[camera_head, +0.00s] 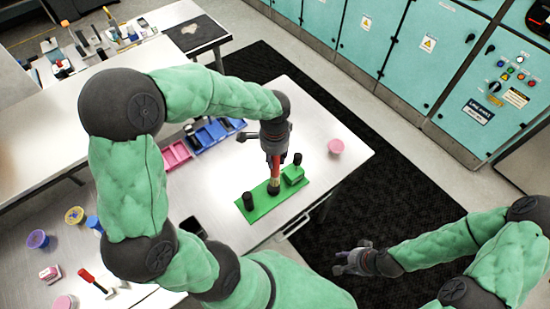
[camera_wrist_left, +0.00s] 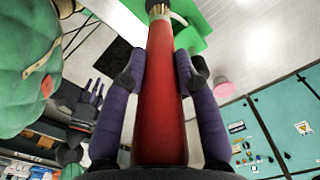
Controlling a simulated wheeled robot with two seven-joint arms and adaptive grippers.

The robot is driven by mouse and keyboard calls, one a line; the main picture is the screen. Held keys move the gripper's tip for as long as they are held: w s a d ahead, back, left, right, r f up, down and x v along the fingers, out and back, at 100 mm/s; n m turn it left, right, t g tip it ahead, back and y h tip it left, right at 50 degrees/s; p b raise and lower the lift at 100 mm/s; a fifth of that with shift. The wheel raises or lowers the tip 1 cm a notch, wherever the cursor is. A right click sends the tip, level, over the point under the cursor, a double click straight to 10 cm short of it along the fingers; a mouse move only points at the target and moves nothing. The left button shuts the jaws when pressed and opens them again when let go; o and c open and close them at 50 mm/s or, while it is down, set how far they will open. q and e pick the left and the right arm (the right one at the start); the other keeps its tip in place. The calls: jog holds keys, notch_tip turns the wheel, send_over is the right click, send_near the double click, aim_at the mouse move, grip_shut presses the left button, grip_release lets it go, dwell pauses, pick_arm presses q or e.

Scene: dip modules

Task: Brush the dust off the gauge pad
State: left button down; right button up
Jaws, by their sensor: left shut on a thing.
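My left gripper (camera_head: 272,152) is shut on a red-handled brush (camera_wrist_left: 160,100) and points it down at a green board (camera_head: 262,211) on the table. The brush's pale bristles (camera_wrist_left: 157,9) are at a dark round piece (camera_head: 273,187) mid-board; whether they touch it I cannot tell. A black cylinder (camera_head: 248,201) stands at the board's left, and a raised green block (camera_head: 292,174) with a black knob at its right. Which part is the gauge pad, and any dust, I cannot make out. My right gripper (camera_head: 350,262) is open and empty, low over the dark floor mat.
A pink round container (camera_head: 336,146) stands right of the board. Blue bins (camera_head: 210,133) and a pink bin (camera_head: 176,153) sit behind it. A red-handled tool (camera_head: 93,280) and several small containers lie at the left. The table is clear around the board's right end.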

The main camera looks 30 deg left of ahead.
pick_arm(q)
jog(key=shift+r+p, duration=1.5)
jog(key=shift+r, duration=0.8)
